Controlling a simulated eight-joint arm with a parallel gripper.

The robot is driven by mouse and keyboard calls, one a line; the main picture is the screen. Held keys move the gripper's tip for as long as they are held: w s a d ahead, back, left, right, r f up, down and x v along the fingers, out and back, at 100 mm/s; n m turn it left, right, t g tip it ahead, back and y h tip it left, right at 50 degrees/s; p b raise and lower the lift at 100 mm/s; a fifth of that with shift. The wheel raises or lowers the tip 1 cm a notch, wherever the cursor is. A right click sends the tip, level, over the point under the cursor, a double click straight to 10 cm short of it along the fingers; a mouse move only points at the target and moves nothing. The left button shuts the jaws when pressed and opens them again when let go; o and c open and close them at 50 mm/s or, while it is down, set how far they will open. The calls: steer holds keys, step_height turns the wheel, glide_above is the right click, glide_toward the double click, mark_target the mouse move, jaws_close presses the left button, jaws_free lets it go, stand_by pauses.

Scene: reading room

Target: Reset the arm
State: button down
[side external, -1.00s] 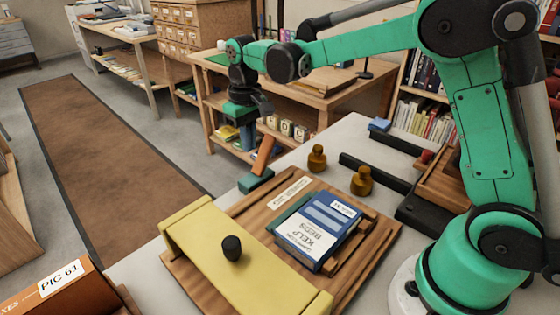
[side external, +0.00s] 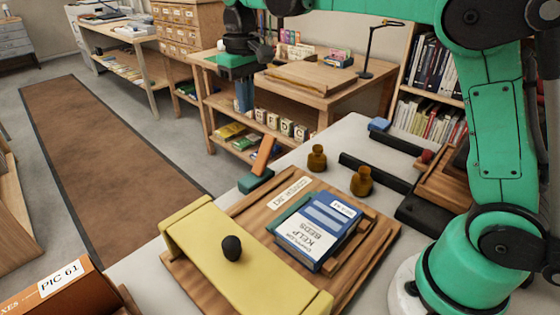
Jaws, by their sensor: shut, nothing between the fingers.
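My gripper (side external: 244,106) is in the upper middle of the side view, pointing down, with its fingers together and nothing held. It is raised well above the near table, with the back desk and shelf behind it. A blue book labelled KELP BEDS (side external: 316,232) lies on a wooden board (side external: 190,272). A yellow bar with a dark knob (side external: 203,232) lies across the board's front left. A teal block with an orange slanted piece (side external: 256,181) stands at the board's far edge, apart from my gripper.
Two amber bottles, one (side external: 317,158) farther back and one (side external: 361,181) nearer, stand behind the book. A wooden tray (side external: 440,190) is beside my base. An orange box labelled PIC 61 (side external: 62,290) is at front left. A desk with a lamp (side external: 372,50) stands behind.

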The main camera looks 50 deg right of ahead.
steer(key=shift+s, duration=0.1)
steer(key=s+f+t, duration=0.2)
steer(key=s+t, duration=0.1)
steer(key=s, duration=0.3)
steer(key=s+f+t, duration=0.3)
steer(key=s+t, duration=0.1)
steer(key=s, duration=0.3)
steer(key=shift+s+d, duration=0.2)
steer(key=shift+s, duration=0.1)
